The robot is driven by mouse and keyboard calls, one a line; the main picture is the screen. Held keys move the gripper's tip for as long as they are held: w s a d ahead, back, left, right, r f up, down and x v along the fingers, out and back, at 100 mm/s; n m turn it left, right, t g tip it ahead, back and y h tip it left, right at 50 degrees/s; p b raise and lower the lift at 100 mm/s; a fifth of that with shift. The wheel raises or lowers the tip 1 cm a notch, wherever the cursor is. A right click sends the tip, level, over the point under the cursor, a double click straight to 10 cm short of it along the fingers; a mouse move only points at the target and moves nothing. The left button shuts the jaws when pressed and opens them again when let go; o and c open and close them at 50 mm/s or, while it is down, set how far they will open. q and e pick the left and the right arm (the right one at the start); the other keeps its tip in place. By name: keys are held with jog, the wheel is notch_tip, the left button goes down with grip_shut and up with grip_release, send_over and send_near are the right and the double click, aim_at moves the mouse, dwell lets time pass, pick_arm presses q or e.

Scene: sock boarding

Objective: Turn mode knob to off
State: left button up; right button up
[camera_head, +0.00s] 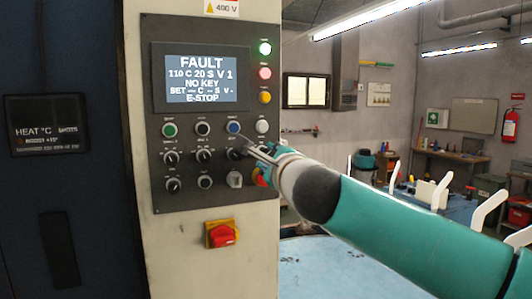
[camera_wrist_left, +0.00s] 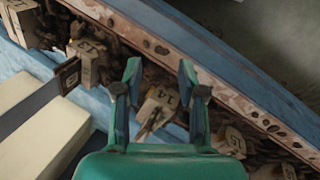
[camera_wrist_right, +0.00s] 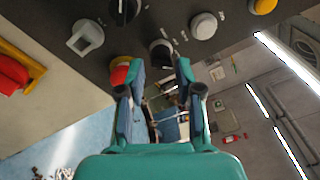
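The dark control panel (camera_head: 155,120) carries rows of buttons and black knobs, including a middle-row knob (camera_head: 204,156) and two lower knobs (camera_head: 172,185) and (camera_head: 204,181). Their small labels are unreadable, so I cannot tell which is the mode knob. My right gripper (camera_head: 250,150) is at the panel's right side, covering part of the middle row. In the right wrist view, my right gripper (camera_wrist_right: 158,72) is open, with a black knob (camera_wrist_right: 160,52) ahead between its fingertips; contact is unclear. My left gripper (camera_wrist_left: 159,68) is open and empty above numbered blocks, including block 14 (camera_wrist_left: 157,106).
The screen (camera_head: 202,80) reads FAULT, NO KEY and E-STOP. A red-and-yellow emergency stop (camera_wrist_right: 120,72) sits close beside my right fingers, near a grey key switch (camera_wrist_right: 85,37). A red-and-yellow rotary switch (camera_head: 221,234) projects below the panel. A blue surface (camera_head: 340,270) lies to its right.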

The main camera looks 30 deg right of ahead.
aim_at(265, 153)
jog(key=shift+x, duration=1.15)
